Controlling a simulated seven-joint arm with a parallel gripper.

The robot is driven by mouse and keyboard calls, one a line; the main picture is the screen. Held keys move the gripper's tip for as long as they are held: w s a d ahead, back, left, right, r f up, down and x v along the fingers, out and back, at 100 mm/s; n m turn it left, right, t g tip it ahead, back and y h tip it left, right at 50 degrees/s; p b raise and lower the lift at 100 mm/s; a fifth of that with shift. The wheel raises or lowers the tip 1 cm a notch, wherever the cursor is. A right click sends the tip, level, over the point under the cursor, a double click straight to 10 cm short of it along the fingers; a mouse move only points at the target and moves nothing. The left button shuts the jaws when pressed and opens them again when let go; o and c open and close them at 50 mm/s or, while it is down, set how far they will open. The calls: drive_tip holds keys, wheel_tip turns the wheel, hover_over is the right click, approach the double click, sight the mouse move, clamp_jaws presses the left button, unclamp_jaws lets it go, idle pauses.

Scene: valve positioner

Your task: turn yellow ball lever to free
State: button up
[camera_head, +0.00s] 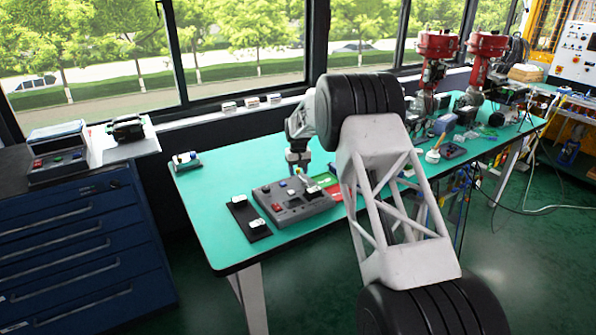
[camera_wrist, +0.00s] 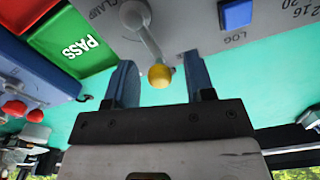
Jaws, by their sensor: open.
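The yellow ball (camera_wrist: 160,76) sits at the end of a light grey lever (camera_wrist: 147,40) on a grey panel (camera_wrist: 200,20). The lever's round hub is at the top of the wrist view, beside the letters CLAMP; no FREE label is readable. My gripper (camera_wrist: 159,62) is open, with one blue-grey finger on each side of the ball and a visible gap to both. In the head view my gripper (camera_head: 298,165) points down over the back edge of the grey panel (camera_head: 290,209); the ball cannot be made out there.
A blue LOG button (camera_wrist: 236,13) is on the panel right of the lever. A green PASS tray (camera_wrist: 75,42) and a red one lie left in the wrist view. A dark strip with white parts (camera_head: 248,218) lies left of the panel.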

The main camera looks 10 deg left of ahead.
sight(298, 169)
drive_tip(key=shift+r, duration=3.85)
